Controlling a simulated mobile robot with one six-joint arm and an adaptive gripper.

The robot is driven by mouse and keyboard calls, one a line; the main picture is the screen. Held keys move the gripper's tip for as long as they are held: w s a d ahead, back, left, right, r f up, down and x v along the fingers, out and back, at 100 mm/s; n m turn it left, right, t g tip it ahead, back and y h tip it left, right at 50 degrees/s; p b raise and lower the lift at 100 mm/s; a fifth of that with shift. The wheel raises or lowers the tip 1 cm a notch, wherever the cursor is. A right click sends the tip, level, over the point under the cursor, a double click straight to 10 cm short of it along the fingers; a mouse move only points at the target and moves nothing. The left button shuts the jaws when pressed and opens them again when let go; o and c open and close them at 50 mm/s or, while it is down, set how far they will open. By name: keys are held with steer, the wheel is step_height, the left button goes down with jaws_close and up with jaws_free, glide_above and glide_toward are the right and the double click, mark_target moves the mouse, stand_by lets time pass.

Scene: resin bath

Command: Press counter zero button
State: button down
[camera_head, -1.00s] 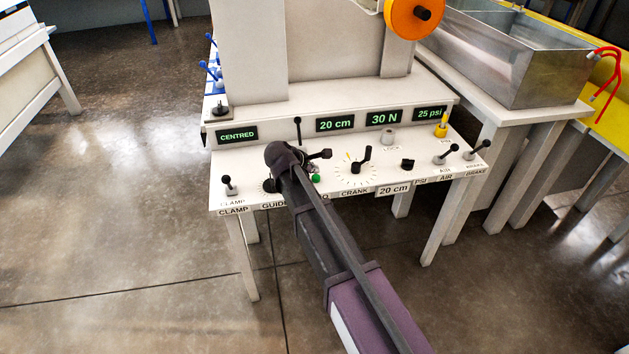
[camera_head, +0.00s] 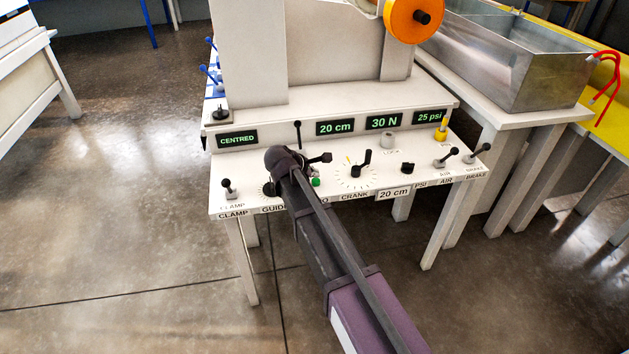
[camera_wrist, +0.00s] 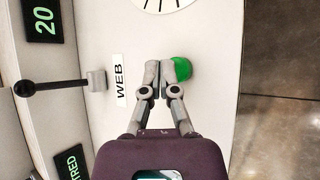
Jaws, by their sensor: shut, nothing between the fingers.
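A round green button (camera_head: 316,182) sits on the front panel of the white machine, beside my dark wrist in the head view. In the wrist view, the green button (camera_wrist: 182,69) is just right of my fingertips. My gripper (camera_wrist: 164,69) is shut and empty, fingertips together, overlapping the button's left edge in the picture. I cannot tell whether they touch it. The fingers are mostly hidden by my wrist in the head view. The counter display (camera_head: 335,128) reads 20 cm. The label below the button is partly covered by my arm.
A crank dial (camera_head: 356,170) stands right of the button. A black-knobbed lever (camera_head: 298,134) rises behind my wrist and also shows in the wrist view (camera_wrist: 24,89). A clamp lever (camera_head: 229,187) is at left. A metal tank (camera_head: 535,75) stands at right.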

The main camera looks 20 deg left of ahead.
mark_target(315, 180)
steer(key=shift+w+f+b, duration=0.1)
steer(key=shift+f+b, duration=0.9)
stand_by(1.8)
steer(key=shift+r, duration=0.1)
stand_by(0.5)
steer(key=shift+r+p, duration=0.9)
steer(key=shift+p, duration=0.1)
steer(key=shift+r+p, duration=2.5)
steer(key=shift+r, duration=0.05)
